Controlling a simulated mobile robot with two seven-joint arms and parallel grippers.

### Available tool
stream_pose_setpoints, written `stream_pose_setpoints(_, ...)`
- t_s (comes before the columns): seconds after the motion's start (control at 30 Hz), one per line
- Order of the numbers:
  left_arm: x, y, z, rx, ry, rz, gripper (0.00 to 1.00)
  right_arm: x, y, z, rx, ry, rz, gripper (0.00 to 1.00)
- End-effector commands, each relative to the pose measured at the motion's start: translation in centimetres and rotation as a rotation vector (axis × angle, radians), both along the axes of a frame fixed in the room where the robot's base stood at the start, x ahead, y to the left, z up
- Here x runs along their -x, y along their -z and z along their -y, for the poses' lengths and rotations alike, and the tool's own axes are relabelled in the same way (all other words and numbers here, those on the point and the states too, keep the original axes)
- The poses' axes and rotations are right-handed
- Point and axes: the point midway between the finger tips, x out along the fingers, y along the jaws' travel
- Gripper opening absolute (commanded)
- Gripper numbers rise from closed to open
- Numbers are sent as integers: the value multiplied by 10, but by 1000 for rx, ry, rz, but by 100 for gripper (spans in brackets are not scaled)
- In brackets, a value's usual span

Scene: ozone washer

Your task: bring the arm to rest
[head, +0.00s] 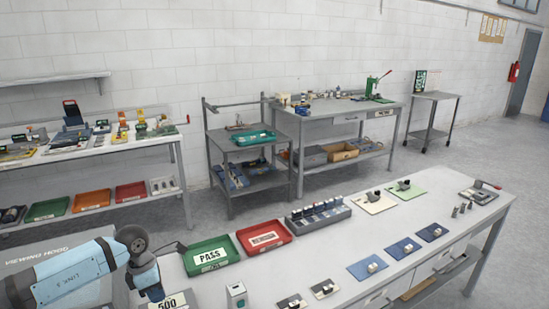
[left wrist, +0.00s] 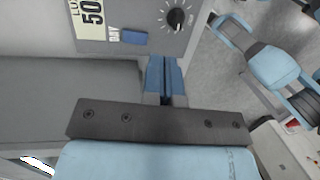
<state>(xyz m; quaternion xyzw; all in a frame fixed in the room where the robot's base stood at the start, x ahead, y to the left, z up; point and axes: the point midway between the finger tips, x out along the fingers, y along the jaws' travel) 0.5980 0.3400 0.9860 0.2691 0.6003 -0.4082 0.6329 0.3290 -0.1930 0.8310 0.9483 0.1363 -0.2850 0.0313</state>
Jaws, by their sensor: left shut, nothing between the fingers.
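My left arm (head: 75,278) comes in from the lower left of the head view, its light blue and grey links bent downward at a dark round joint. The hand is mostly hidden at the bottom edge there. In the left wrist view my left gripper (left wrist: 165,78) is shut and empty, its blue fingers together beyond the dark mounting bar. The fingers are close to a grey panel with a black dial (left wrist: 176,17); I cannot tell if they touch it. My right gripper is not in view.
A viewing hood (head: 30,262) stands close beside my left arm. A green PASS tray (head: 210,278) and a red tray (head: 265,250) lie to its right on the bench. A block with several upright items (head: 325,222) and small coloured plates are further right. Open floor lies beyond the bench.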

Motion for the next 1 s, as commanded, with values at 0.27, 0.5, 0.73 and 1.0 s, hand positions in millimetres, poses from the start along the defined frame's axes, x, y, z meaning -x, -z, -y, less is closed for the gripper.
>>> stream_pose_setpoints(0.27,79,11,186,783,-249,-180,0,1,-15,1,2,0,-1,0)
stream_pose_setpoints(0.5,112,-32,252,1417,-839,-481,0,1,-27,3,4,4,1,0)
stream_pose_setpoints(0.73,131,-17,220,1752,-1650,-847,0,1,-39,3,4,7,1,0)
stream_pose_setpoints(1.0,214,68,159,-1430,2272,1082,0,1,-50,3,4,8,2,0)
